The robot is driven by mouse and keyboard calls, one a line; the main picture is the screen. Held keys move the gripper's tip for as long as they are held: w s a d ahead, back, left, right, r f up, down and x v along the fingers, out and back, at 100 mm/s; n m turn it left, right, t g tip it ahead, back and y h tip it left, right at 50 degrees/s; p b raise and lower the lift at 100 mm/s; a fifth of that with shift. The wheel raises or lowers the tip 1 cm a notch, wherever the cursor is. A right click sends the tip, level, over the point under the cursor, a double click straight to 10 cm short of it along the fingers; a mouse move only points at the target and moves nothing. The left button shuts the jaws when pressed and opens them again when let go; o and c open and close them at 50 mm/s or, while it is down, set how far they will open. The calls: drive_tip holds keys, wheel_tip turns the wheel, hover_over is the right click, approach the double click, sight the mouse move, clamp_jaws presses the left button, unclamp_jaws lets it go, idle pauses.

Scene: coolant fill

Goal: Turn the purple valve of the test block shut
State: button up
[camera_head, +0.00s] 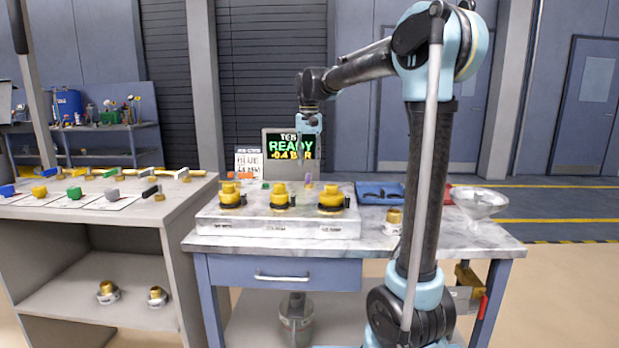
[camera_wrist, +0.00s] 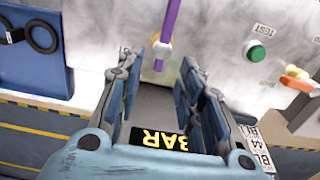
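The purple valve (camera_wrist: 169,24) shows in the wrist view as a long thin bar on a pale pivot. It runs almost straight up the picture, with its short end between and just beyond my fingertips. In the head view it is a small purple spot (camera_head: 308,179) at the back of the pale test block (camera_head: 235,226). My gripper (camera_wrist: 158,66) is open, one finger on either side of the valve's line, with nothing held between them. I cannot tell whether either finger touches the valve. In the head view my gripper hangs over the block's back edge.
A green button (camera_wrist: 257,53) and an orange-handled valve (camera_wrist: 297,80) are to the right in the wrist view. A screen (camera_head: 310,143) reading READY, -0.4 BAR stands behind the block. Three yellow caps (camera_head: 281,196) line its front. A blue tray (camera_head: 375,194) and funnel (camera_head: 480,203) stand right.

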sight(309, 174)
drive_tip(key=shift+f, duration=3.05)
drive_tip(key=shift+c, duration=0.4)
clamp_jaws()
